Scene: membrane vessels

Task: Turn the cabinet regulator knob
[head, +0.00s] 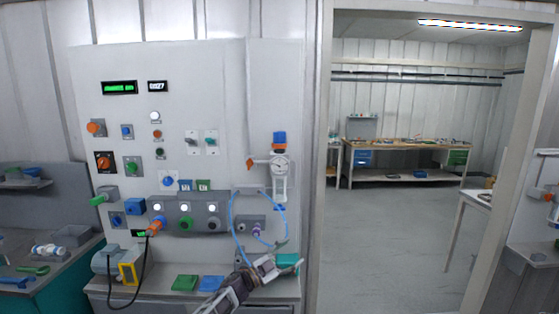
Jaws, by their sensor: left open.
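A regulator with a round gauge (281,164) is mounted on the right part of the pale cabinet panel. A blue knob (279,137) with an orange band sits on top of it, and an orange knob (251,163) sticks out at its left. Which one is the regulator knob I cannot tell for sure. My left gripper (283,263) is open, low in front of the cabinet, well below the regulator and apart from both knobs. A teal patch (289,260) shows at its fingers; I cannot tell whether it touches. My right gripper is out of view.
A blue hose loop (232,224) hangs on the panel just above my left gripper. Several other knobs and buttons fill the panel's left. Green (185,282) and blue (211,283) blocks lie on the ledge (160,290). An open doorway is at right.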

